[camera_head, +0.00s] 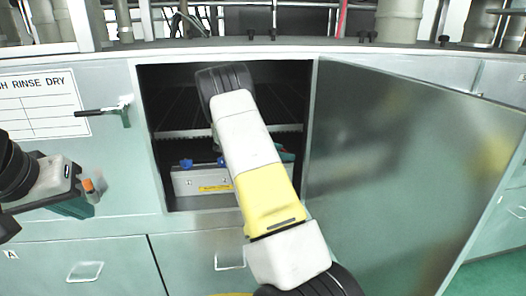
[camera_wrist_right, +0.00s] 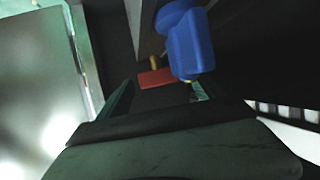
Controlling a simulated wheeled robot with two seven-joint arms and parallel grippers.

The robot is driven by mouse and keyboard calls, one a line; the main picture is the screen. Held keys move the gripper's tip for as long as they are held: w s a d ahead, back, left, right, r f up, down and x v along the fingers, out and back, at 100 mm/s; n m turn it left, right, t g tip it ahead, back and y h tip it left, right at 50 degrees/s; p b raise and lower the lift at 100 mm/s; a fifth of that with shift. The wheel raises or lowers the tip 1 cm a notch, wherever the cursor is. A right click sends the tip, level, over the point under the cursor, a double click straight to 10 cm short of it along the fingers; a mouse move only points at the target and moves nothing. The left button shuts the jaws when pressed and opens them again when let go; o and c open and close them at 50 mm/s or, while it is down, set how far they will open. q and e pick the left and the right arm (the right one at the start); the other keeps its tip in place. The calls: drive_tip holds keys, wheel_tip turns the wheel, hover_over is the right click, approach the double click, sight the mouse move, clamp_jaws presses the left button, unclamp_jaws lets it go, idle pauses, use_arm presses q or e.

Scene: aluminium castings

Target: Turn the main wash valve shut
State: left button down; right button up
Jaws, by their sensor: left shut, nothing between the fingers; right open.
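Inside the open cabinet, a grey metal box (camera_head: 190,182) with a yellow label carries two small blue parts (camera_head: 186,163) on top. The right wrist view shows a large blue handle (camera_wrist_right: 190,45) and a red piece (camera_wrist_right: 156,78) close by. I cannot tell which of these belongs to the main wash valve. My right gripper (camera_wrist_right: 160,95) is open, with the red piece and the lower end of the blue handle ahead between its fingers. In the head view my right arm mostly hides it. My left gripper (camera_head: 88,196) is shut and empty in front of the panel at left.
The cabinet door (camera_head: 410,160) stands open to the right. A black lever handle (camera_head: 100,110) sticks out of the panel at left, beside a rinse-dry chart (camera_head: 40,105). A dark rack (camera_head: 180,133) spans the cabinet above the box. Drawers with handles (camera_head: 85,271) lie below.

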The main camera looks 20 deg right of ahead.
drive_tip(key=c, duration=1.4)
drive_tip(key=shift+w+d+f+m+g, duration=0.1)
drive_tip(key=shift+w+m+g, duration=0.05)
drive_tip(key=shift+m+g, duration=1.65)
drive_tip(key=shift+g, duration=0.2)
drive_tip(key=o, duration=1.4)
